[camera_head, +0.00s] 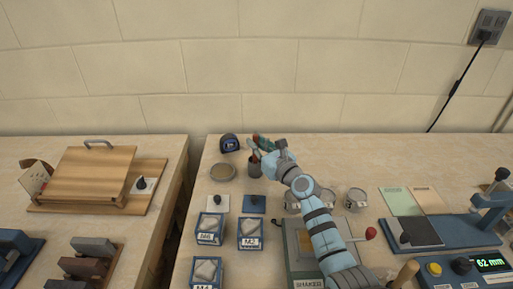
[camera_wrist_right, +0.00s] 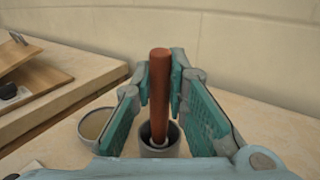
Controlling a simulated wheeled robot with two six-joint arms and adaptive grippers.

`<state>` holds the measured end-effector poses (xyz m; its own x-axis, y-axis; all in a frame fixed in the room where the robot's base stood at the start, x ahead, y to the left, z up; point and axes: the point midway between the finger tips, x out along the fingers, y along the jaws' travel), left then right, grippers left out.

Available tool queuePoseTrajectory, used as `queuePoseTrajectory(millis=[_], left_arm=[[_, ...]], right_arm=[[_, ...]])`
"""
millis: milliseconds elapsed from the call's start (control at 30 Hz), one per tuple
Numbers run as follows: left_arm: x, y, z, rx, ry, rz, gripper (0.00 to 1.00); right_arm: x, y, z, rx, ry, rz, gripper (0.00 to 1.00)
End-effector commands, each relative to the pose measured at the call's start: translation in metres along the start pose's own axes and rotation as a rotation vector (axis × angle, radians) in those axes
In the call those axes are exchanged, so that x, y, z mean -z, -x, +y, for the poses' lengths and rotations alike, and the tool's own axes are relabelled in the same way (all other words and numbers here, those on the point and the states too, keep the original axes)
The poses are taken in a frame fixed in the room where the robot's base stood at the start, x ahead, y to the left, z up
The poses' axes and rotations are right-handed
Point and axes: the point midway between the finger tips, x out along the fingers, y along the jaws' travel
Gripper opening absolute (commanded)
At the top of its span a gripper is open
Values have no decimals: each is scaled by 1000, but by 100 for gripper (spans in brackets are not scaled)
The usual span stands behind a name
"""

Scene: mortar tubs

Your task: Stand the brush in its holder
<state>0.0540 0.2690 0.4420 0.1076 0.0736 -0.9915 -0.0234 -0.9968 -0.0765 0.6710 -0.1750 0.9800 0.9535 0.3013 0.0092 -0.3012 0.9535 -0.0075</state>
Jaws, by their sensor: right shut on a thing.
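The brush shows in the right wrist view as a reddish-brown handle (camera_wrist_right: 160,95), standing nearly upright between the two teal finger pads. My right gripper (camera_wrist_right: 162,78) is shut on it. The handle's lower end is inside the mouth of the dark grey cup-shaped holder (camera_wrist_right: 173,150); whether it rests on the bottom is hidden. In the head view the holder (camera_head: 255,170) stands on the bench, with my right gripper (camera_head: 262,147) just above it. The brush is mostly hidden there by the gripper. My left gripper is not in view.
A round dish (camera_head: 222,173) and a blue tape measure (camera_head: 229,143) stand left of the holder. Labelled blue tubs (camera_head: 209,229) are nearer. A shaker machine (camera_head: 305,262) lies under my right arm. A gap separates the left bench, with its wooden board (camera_head: 88,180).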

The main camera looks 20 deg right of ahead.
Motion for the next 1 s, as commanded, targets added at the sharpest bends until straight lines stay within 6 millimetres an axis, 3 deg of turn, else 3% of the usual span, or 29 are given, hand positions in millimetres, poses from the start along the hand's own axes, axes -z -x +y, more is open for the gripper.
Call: queuePoseTrajectory(millis=[167,200,333,700,867,1000], left_arm=[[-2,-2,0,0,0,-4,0],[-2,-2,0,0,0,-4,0],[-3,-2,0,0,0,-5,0],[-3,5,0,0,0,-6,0],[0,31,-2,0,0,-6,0],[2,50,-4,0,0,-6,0]], right_arm=[[2,0,0,0,0,0,0],[3,0,0,0,0,0,15],[2,0,0,0,0,0,34],[-4,2,0,0,0,0,34],[-8,32,0,0,2,3,34],[-7,71,0,1,1,3,34]])
